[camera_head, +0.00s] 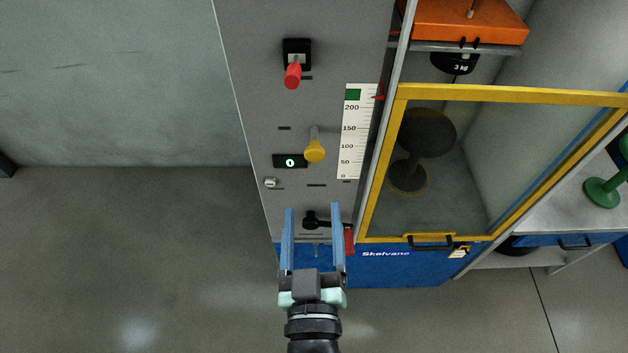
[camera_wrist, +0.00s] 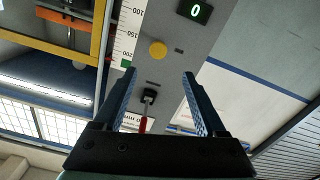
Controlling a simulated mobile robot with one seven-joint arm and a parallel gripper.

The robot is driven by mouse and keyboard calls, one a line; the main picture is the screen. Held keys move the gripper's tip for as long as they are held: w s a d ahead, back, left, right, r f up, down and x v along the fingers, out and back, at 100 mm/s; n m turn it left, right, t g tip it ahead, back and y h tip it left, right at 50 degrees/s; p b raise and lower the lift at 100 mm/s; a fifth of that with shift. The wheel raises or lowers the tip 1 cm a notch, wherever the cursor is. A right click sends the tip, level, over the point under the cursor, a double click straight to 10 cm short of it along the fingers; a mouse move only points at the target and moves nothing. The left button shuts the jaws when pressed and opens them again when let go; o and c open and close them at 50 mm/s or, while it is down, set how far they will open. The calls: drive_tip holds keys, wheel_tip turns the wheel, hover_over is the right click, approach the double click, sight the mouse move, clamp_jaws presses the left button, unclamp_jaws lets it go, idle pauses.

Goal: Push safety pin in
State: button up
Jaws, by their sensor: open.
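The safety pin looks to be the yellow round knob (camera_head: 315,151) on a short grey shaft, standing out from the grey front panel (camera_head: 262,105) of the test machine. In the wrist view the yellow knob (camera_wrist: 158,49) shows nearly end-on, just beyond the space between my fingertips. My gripper (camera_head: 312,208) is open and empty, its two blue fingers pointing at the panel, below the knob in the head view. In the wrist view my gripper (camera_wrist: 159,73) has nothing between its fingers. The knob and fingers look apart; the gap's depth is hard to judge.
A red-handled lever (camera_head: 293,74) is above the knob. A counter (camera_head: 290,161) reading 0 and a scale (camera_head: 353,135) flank it. A black handle (camera_head: 315,221) is below. Floor at left is clear.

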sight(314, 156)
drive_tip(key=w+p, duration=0.4)
drive_tip(key=w, duration=0.7)
drive_tip(key=shift+w+d, duration=0.15)
drive_tip(key=shift+w, duration=0.2)
clamp_jaws()
idle(1.3)
